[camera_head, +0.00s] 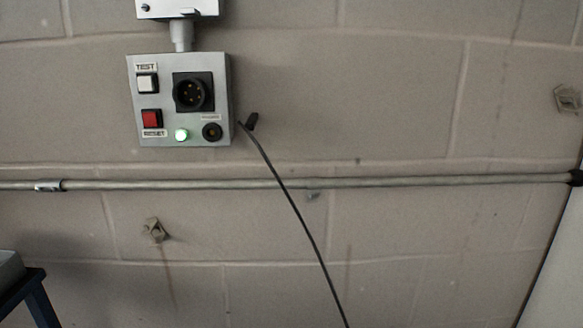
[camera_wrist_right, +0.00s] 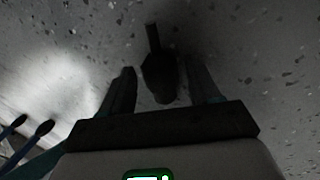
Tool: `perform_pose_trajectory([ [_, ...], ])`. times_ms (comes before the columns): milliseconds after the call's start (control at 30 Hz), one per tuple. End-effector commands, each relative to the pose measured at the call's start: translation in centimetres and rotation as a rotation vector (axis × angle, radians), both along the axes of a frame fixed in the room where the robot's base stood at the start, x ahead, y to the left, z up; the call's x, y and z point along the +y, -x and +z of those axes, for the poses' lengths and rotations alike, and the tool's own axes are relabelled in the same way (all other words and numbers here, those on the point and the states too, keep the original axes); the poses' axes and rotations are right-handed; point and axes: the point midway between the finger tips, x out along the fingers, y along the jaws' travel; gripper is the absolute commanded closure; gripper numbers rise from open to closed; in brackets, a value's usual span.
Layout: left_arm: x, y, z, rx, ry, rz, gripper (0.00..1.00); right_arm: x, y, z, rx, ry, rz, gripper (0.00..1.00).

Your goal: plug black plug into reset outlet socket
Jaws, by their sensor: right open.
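In the head view a grey control box (camera_head: 160,102) is fixed to the block wall. It carries a large black round outlet with pins (camera_head: 193,93) and a smaller round black socket (camera_head: 212,131) at its lower right. In the right wrist view my right gripper (camera_wrist_right: 165,80) is open over a speckled surface. A dark shape shows between its fingers; I cannot tell what it is.
The box has a white TEST button (camera_head: 147,83), a red RESET button (camera_head: 151,118) and a lit green lamp (camera_head: 182,135). A horizontal conduit (camera_head: 430,182) crosses the wall below. A dark blue stand (camera_head: 38,298) is at lower left. The wall right of the cable is mostly clear.

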Motion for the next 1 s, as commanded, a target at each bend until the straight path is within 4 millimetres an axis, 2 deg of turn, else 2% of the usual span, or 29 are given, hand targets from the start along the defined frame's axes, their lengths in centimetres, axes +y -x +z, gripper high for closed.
perform_pose_trajectory([
  [100, 0.0, 0.0, 0.1, 0.0, 0.0, 0.0, 0.3, 0.0, 0.0, 0.1, 0.0, 0.0, 0.0, 0.38],
  [133, 0.0, 0.0, 0.1, 0.0, 0.0, 0.0, 0.3, 0.0, 0.0, 0.1, 0.0, 0.0, 0.0, 0.45],
  [200, 0.0, 0.0, 0.1, 0.0, 0.0, 0.0, 0.3, 0.0, 0.0, 0.1, 0.0, 0.0, 0.0, 0.68],
  [267, 0.0, 0.0, 0.1, 0.0, 0.0, 0.0, 0.3, 0.0, 0.0, 0.1, 0.0, 0.0, 0.0, 0.84],
  [333, 0.0, 0.0, 0.1, 0.0, 0.0, 0.0, 0.3, 0.0, 0.0, 0.1, 0.0, 0.0, 0.0, 0.84],
  [367, 0.0, 0.0, 0.1, 0.0, 0.0, 0.0, 0.3, 0.0, 0.0, 0.1, 0.0, 0.0, 0.0, 0.89],
  [467, 0.0, 0.0, 0.4, 0.0, 0.0, 0.0, 0.3, 0.0, 0.0, 0.4, 0.0, 0.0, 0.0, 0.89],
  [1000, 0.0, 0.0, 4.9, 0.0, 0.0, -0.001, 0.3, 0.0, 0.0, 5.1, 0.0, 0.0, 0.0, 0.89],
])
